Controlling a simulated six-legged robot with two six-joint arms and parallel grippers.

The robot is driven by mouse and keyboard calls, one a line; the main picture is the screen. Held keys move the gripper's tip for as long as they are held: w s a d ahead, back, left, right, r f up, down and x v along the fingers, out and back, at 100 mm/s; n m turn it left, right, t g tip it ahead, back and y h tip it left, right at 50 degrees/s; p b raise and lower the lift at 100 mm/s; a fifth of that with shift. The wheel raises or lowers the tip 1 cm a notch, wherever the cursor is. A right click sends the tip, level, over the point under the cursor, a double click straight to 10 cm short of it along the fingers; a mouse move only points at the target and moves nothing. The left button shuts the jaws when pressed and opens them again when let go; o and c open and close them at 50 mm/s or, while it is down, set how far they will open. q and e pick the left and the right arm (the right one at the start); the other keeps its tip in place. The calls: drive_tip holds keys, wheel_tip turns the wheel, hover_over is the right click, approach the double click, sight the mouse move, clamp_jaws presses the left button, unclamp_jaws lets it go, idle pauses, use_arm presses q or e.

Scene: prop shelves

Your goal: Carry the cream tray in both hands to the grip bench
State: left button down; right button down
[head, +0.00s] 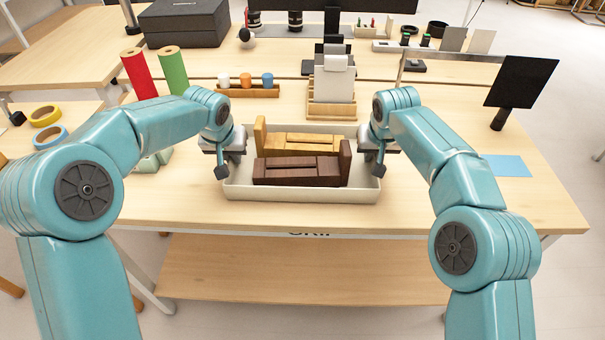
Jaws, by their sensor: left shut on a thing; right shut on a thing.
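The cream tray (300,195) is level over the front middle part of a light wood bench (440,210). I cannot tell whether its base touches the bench top. A dark brown wooden piece (298,172) and a yellowish wooden piece (300,140) lie in the tray. My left gripper (224,166) is shut on the tray's left side wall. My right gripper (379,166) is shut on its right side wall. The lettering on the bench's front edge is mostly hidden.
Behind the tray stand a wooden rack with cards (332,100) and a wooden holder with small cups (248,90). Red (138,75) and green (172,70) rolls stand back left. A black panel (521,82) and blue sheet (507,166) are right. The front right bench top is clear.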

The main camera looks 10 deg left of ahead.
use_arm(q)
drive_tip(key=c, duration=1.6)
unclamp_jaws()
drive_tip(key=shift+s+f, duration=0.15)
use_arm(e)
drive_tip(key=c, duration=1.6)
unclamp_jaws()
drive_tip(key=shift+s+f, duration=0.1)
drive_tip(key=shift+s, duration=0.1)
use_arm(q)
drive_tip(key=o, duration=0.4)
drive_tip(key=shift+s+r, duration=0.15)
drive_tip(key=shift+r, duration=0.05)
use_arm(e)
drive_tip(key=o, duration=0.4)
drive_tip(key=shift+s, duration=0.1)
use_arm(q)
drive_tip(key=shift+w+f, duration=0.15)
drive_tip(key=shift+w, duration=0.05)
use_arm(e)
drive_tip(key=shift+w, duration=0.2)
drive_tip(key=shift+s, duration=0.1)
use_arm(q)
drive_tip(key=v, duration=1.2)
use_arm(e)
drive_tip(key=v, duration=1.2)
